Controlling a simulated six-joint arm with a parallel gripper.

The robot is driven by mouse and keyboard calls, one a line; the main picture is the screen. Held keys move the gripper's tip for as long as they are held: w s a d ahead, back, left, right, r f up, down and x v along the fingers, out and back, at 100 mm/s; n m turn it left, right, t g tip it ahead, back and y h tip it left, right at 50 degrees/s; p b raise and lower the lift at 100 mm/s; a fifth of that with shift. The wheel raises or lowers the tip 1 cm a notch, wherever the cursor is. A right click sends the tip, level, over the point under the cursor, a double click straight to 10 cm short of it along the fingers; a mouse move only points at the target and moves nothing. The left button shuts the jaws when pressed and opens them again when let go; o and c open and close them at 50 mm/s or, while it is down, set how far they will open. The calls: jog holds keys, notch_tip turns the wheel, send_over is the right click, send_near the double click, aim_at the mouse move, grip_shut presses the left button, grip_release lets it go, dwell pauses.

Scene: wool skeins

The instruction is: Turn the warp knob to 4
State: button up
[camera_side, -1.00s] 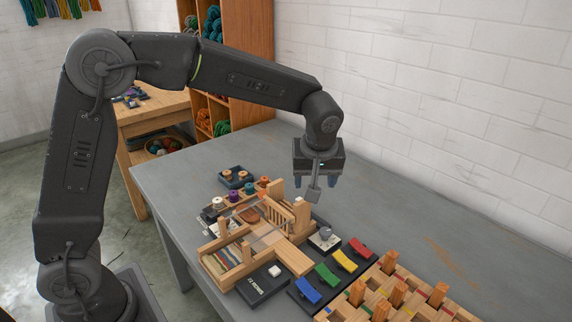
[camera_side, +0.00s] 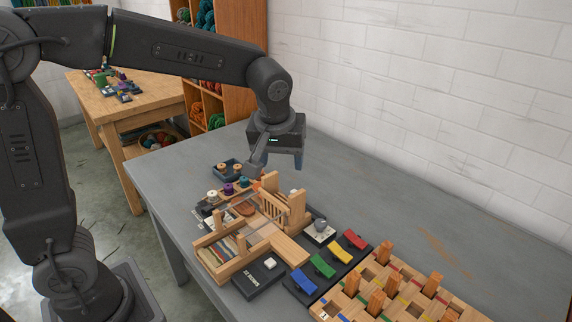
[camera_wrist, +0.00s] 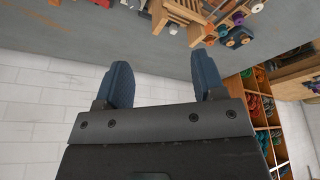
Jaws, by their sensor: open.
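A grey knob (camera_side: 320,224) stands upright on a white plate at the right of the small wooden loom (camera_side: 288,215) in the side view. I take it for the warp knob; its markings are too small to read. My gripper (camera_side: 284,160) is open and empty, above and behind the loom, up and left of the knob and well apart from it. In the wrist view both blue fingers of my gripper (camera_wrist: 162,62) are spread, with nothing between them. The loom (camera_wrist: 183,12) shows at the top edge there; I cannot make out the knob clearly in that view.
Red, yellow, green and blue levers (camera_side: 322,264) stand in a row right of the loom. A wooden peg board (camera_side: 398,287) is at front right. A black box with a white button (camera_side: 268,266) is in front. Spools (camera_side: 228,188) stand at left. The table's back right is clear.

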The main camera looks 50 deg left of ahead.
jog(key=w+f+n+g+h, duration=0.1)
jog(key=w+f+n+g, duration=0.1)
jog(key=w+f+n, duration=0.55)
jog(key=n+g+h, duration=0.1)
send_over(320, 222)
notch_tip(320, 222, down, 6)
notch_tip(320, 222, down, 13)
jog(key=shift+f, duration=0.2)
jog(key=shift+c, duration=0.2)
jog(key=c, duration=0.9)
jog(key=shift+m, duration=0.65)
jog(key=o, duration=0.9)
jog(key=shift+o, duration=0.2)
